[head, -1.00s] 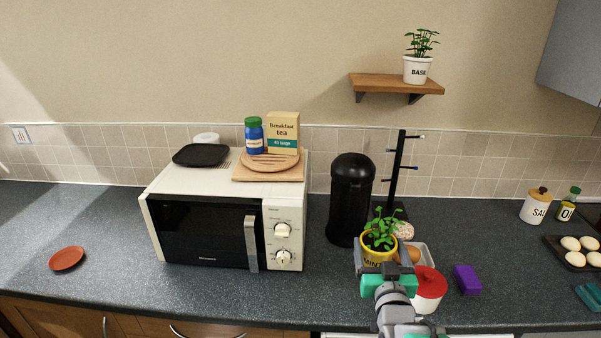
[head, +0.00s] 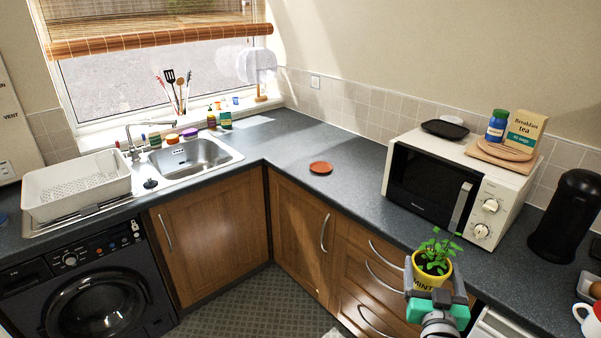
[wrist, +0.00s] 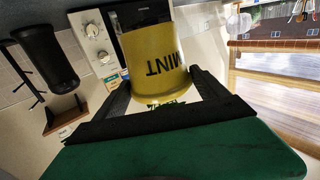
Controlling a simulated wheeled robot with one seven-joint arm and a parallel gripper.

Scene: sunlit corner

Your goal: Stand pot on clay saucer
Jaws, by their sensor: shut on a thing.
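A yellow pot (head: 430,277) marked MINT, with a leafy green plant in it, is held in my gripper (head: 436,292). In the head view it is upright, in front of the counter edge below the microwave. In the wrist view the pot (wrist: 157,60) sits between the two dark fingers of my gripper (wrist: 158,90), which are shut on it. The clay saucer (head: 321,168) is a flat reddish disc lying on the counter near the corner, left of the microwave and well apart from the pot. Nothing stands on it.
A white microwave (head: 447,190) stands right of the saucer, with a black bin (head: 566,216) beyond it. The sink (head: 190,156) and white dish rack (head: 78,188) are at the left. The counter around the saucer is clear.

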